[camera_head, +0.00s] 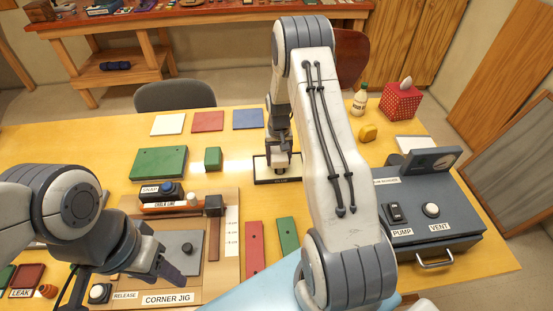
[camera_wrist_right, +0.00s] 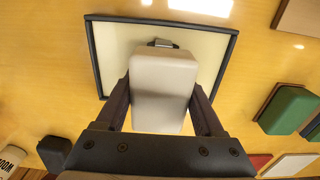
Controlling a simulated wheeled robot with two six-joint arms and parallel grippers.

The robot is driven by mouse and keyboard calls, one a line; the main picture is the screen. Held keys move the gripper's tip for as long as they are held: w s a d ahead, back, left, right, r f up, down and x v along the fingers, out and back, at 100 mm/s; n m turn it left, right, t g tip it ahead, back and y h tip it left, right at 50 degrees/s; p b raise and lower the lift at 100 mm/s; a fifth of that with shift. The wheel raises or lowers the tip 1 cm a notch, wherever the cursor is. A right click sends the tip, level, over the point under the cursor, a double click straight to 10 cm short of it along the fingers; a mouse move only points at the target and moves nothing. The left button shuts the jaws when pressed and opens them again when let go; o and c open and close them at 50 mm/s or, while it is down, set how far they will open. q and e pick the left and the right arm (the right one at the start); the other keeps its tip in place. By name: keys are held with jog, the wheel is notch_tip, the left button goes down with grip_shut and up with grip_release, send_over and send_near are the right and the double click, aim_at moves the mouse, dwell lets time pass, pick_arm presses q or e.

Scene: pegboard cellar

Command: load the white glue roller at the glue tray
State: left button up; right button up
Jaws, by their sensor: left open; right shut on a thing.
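The white glue roller (camera_wrist_right: 163,80) is a pale rounded block between the two dark fingers of my right gripper (camera_wrist_right: 162,100), which is shut on it. The glue tray (camera_wrist_right: 112,48) has a black rim and a cream inside; the roller is over it in the right wrist view. I cannot tell whether the roller touches the glue. In the head view the tray (camera_head: 260,170) lies mid-table, with the right gripper (camera_head: 279,151) above it and my arm to its right. My left gripper (camera_head: 168,266) is open and empty over the corner jig.
A green block (camera_head: 213,158) stands left of the tray. A grey pump unit (camera_head: 455,205) stands at the right. Coloured squares (camera_head: 208,121) lie at the back.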

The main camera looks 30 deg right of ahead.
aim_at(278, 152)
dwell(0.3)
jog(key=shift+r+p, duration=2.55)
jog(key=shift+r, duration=0.95)
jog(key=shift+a, duration=0.15)
